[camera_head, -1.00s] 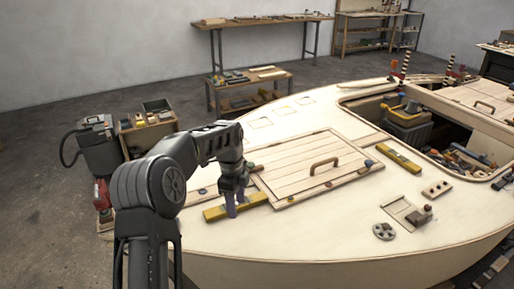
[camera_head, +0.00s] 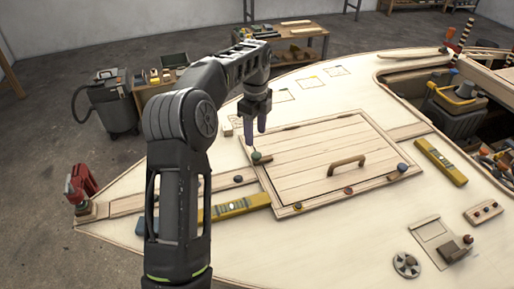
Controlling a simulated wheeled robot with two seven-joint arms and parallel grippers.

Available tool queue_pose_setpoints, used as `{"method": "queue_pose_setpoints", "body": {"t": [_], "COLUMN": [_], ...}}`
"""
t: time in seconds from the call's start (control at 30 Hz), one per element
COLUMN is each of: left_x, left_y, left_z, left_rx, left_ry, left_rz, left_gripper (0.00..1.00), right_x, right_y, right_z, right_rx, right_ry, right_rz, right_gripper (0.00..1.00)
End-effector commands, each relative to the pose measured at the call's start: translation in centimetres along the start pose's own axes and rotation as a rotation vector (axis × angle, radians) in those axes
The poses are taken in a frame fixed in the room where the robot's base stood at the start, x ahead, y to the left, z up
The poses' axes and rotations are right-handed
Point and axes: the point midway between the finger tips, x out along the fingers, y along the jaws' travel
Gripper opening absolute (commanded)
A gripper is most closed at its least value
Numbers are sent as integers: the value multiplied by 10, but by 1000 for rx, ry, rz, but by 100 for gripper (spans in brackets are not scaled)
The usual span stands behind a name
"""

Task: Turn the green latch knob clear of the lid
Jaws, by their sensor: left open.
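The green latch knob (camera_head: 257,157) sits at the left edge of the plank lid (camera_head: 310,170), near its far left corner. A wooden latch piece under the knob reaches right, over the lid's edge. The lid lies closed and has a wooden handle (camera_head: 347,163). My left gripper (camera_head: 255,137) points down just above and slightly left of the green knob, with its purple fingers open. I cannot tell whether a fingertip touches the knob. My right gripper is not in view.
A blue-grey knob (camera_head: 402,168) and small brown knobs sit along the lid's near and right edges. A yellow level (camera_head: 235,207) lies left of the lid, partly behind my arm. Another yellow level (camera_head: 440,160) lies right. An open hatch with tools is at far right.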

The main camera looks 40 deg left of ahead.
Motion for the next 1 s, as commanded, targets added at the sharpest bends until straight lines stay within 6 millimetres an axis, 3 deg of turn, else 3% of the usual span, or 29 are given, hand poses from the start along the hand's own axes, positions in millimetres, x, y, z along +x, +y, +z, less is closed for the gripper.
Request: {"method": "queue_pose_setpoints", "body": {"t": [0.17, 0.6, 0.93, 1.0], "left_x": [12, 72, 78, 78], "left_y": [0, 1, 0, 0], "left_z": [0, 0, 0, 0], "left_rx": [0, -1, -1, -1], "left_ry": [1, 1, 0, 0], "left_rz": [3, 3, 0, 0], "left_gripper": [52, 52, 52, 48], "right_x": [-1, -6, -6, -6], "right_y": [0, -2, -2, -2], "right_z": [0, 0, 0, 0], "right_rx": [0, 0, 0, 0], "right_ry": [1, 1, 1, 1], "right_rz": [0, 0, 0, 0], "right_gripper": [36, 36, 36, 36]}}
